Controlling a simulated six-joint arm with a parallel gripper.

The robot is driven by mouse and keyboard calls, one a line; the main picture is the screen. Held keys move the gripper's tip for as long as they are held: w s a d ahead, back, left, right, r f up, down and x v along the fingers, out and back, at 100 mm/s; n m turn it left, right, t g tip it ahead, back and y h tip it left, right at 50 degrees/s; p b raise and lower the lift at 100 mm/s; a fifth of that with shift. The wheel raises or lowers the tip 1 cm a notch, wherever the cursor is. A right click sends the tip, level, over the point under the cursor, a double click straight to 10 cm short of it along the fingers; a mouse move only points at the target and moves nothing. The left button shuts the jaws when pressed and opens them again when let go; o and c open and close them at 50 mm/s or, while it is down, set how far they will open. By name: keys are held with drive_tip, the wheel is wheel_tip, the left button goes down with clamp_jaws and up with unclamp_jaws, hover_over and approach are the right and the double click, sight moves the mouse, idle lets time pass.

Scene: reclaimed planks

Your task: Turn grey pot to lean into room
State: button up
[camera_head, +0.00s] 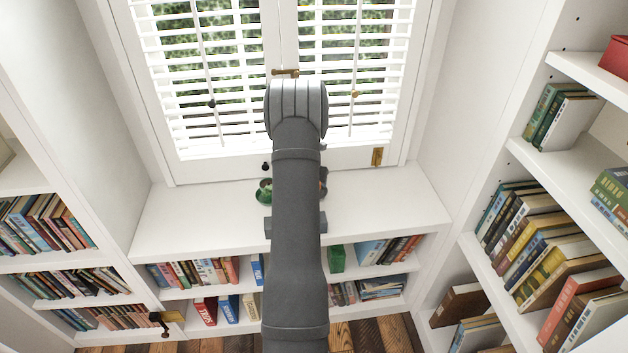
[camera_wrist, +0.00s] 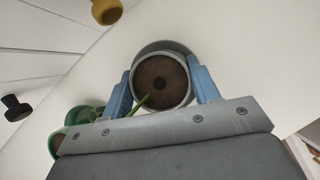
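The grey pot (camera_wrist: 162,103) shows in the wrist view, seen from above, with dark soil and a thin green stem or leaf at its front left. A wider grey edge shows behind its rim. My gripper (camera_wrist: 162,85) has its blue fingers on either side of the pot, close to its wall. I cannot tell whether they press on it. Which way the pot leans is not clear. In the head view my arm hides the pot and the fingers; only the side of my gripper (camera_head: 268,226) shows around the arm.
A green pot (camera_head: 264,193) stands on the white sill (camera_head: 190,215), left of my arm; green pottery (camera_wrist: 80,114) shows beside my left finger. A dark and orange thing (camera_head: 323,180) is partly hidden right of the arm. Window blinds (camera_head: 220,100) hang behind; bookshelves flank. Both sill ends are clear.

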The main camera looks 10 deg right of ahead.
drive_tip(key=o, duration=0.4)
drive_tip(key=v, duration=1.7)
drive_tip(key=shift+s+r, duration=0.1)
drive_tip(key=shift+r, duration=0.1)
drive_tip(key=shift+f, duration=0.1)
drive_tip(key=x, duration=1.7)
drive_tip(key=shift+f, duration=0.1)
